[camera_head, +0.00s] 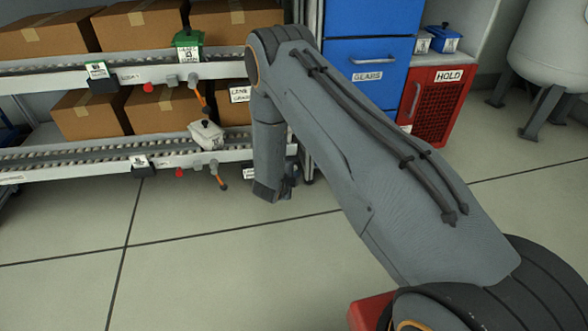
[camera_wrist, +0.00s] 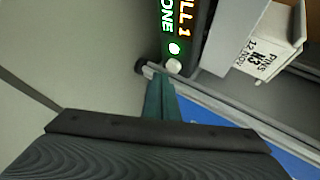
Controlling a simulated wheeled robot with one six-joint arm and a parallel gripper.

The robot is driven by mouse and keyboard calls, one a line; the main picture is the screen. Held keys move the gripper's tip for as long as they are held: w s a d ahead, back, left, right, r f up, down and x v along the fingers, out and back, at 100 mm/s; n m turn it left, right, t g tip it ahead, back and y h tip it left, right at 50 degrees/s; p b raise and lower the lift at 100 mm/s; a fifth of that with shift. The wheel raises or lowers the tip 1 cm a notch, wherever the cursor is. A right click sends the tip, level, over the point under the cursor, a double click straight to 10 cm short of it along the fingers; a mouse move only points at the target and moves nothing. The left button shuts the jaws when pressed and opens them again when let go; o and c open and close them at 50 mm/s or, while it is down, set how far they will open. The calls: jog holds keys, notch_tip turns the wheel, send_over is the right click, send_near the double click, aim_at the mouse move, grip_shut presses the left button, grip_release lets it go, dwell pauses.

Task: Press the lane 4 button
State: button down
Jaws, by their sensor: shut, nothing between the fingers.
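My gripper (camera_head: 285,188) hangs at the end of my arm, low and right of the rack in the head view. In the wrist view its teal fingers (camera_wrist: 158,95) are together and empty. In the head view a red knob (camera_head: 147,88) sits on the upper rail and another red knob (camera_head: 180,173) on the lower rail. Their lane labels are too small to read, so I cannot tell which is lane 4. In the wrist view a dark display (camera_wrist: 180,20) with green and orange text has a pale round button (camera_wrist: 173,66) just beyond the fingertips; contact is unclear.
The rack holds cardboard boxes (camera_head: 142,25), a green bin (camera_head: 188,44) and a white bin (camera_head: 206,134). Orange-ended levers (camera_head: 219,178) stick out from it. A blue drawer unit (camera_head: 367,70) and red hold cabinet (camera_head: 435,105) stand to the right. The floor at front left is clear.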

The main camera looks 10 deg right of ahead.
jog(key=s+p, duration=0.3)
jog(key=s, duration=0.2)
dwell(0.4)
dwell(0.6)
